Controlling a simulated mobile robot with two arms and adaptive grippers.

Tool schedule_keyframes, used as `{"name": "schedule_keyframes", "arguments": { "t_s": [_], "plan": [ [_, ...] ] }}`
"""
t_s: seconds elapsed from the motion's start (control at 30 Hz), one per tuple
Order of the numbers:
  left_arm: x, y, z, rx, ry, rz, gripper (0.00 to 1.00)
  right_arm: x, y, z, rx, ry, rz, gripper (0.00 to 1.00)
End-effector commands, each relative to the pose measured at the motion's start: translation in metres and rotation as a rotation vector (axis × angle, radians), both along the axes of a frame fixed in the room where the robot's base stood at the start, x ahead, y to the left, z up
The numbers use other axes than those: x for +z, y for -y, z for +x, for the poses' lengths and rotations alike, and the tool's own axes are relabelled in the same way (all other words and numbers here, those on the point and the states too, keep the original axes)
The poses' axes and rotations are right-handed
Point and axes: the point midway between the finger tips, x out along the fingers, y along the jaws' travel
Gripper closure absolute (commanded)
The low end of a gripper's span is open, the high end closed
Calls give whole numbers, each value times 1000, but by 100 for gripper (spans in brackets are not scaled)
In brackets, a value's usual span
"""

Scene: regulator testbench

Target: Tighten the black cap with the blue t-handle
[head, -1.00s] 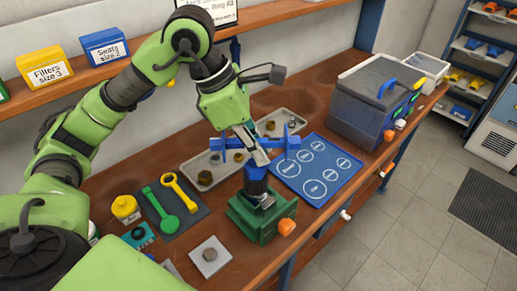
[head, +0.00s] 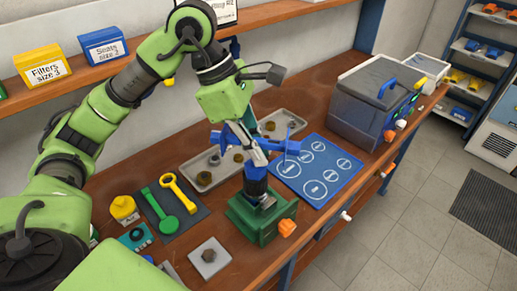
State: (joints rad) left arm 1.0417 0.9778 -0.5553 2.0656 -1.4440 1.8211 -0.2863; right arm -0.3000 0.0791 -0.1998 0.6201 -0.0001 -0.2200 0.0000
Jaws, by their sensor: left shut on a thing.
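The blue t-handle (head: 286,147) stands over the vise with its crossbar roughly level, one arm on each side of my left gripper. My left gripper (head: 259,158) reaches down from above and is shut on the t-handle, hiding its middle. The fingers and the small size keep me from seeing exactly how handle and cap meet. The body stands upright in a green vise (head: 258,222) with an orange knob. My right gripper is not in view.
A blue mat with white circles (head: 318,172) lies right of the vise. Grey trays (head: 205,180) with small parts lie behind. Green and yellow wrenches (head: 160,211) lie on a dark mat at left. A metal plate (head: 210,258) lies in front, and a grey lidded machine (head: 372,100) stands at back right.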

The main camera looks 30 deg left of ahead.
Motion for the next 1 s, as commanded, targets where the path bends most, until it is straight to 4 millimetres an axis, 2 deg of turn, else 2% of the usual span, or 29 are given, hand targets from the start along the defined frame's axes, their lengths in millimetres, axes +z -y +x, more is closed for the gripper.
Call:
{"name": "schedule_keyframes", "arguments": {
  "t_s": [0.37, 0.6, 0.87, 1.0],
  "plan": [
    [1, 0, 0, -42, 3, -1, 100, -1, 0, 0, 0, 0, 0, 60],
    [0, 1, -1, -169, 3, -2, 100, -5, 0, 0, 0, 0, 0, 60],
    [0, 1, -1, -177, 2, -1, 100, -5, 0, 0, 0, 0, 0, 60],
    [-1, 1, -1, -249, 2, -2, 100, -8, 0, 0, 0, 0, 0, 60]
  ]
}}
